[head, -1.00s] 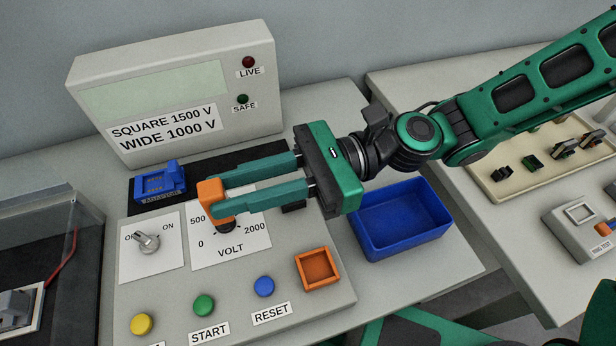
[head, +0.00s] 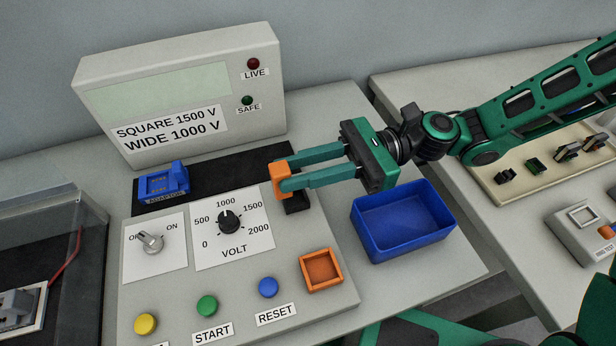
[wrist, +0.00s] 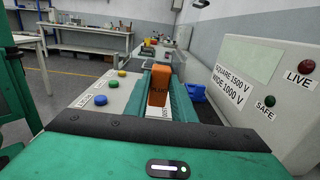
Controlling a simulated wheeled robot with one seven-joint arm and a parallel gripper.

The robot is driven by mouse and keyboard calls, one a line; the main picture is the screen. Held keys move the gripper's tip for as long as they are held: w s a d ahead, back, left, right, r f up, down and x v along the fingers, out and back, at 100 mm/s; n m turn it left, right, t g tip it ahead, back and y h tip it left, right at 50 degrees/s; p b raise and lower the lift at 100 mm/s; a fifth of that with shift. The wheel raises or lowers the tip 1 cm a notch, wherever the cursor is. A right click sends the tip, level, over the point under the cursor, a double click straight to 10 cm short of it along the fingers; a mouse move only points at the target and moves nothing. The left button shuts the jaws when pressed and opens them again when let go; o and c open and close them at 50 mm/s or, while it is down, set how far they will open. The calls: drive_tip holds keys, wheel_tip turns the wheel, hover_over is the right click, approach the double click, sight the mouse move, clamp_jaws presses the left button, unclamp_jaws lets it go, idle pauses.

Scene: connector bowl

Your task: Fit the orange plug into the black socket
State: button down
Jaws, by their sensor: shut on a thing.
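The orange plug (head: 281,181) is held between the fingertips of my gripper (head: 284,173), which is shut on it. In the wrist view the plug (wrist: 158,88) stands between the two teal fingers. The black socket (head: 296,204) shows just below the plug and fingers, at the right end of the black strip, and is partly hidden by them. The plug appears to be above and slightly left of the socket. I cannot tell whether they touch.
A blue adapter block (head: 163,184) sits at the strip's left end. The voltage dial (head: 229,221), switch (head: 151,241) and orange square tray (head: 321,270) are on the panel in front. A blue bin (head: 404,221) stands right. The display box (head: 182,92) rises behind.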

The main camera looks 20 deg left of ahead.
drive_tip(key=shift+w+d+f, duration=0.2)
drive_tip(key=shift+w+f, duration=0.2)
drive_tip(key=shift+w, duration=0.15)
drive_tip(key=shift+w+d+f, duration=0.2)
drive_tip(key=shift+w+f, duration=0.15)
drive_tip(key=shift+w, duration=0.2)
drive_tip(key=shift+f, duration=1.95)
drive_tip(key=c, duration=1.5)
unclamp_jaws()
drive_tip(key=shift+v, duration=3.8)
drive_tip(key=shift+w, duration=0.1)
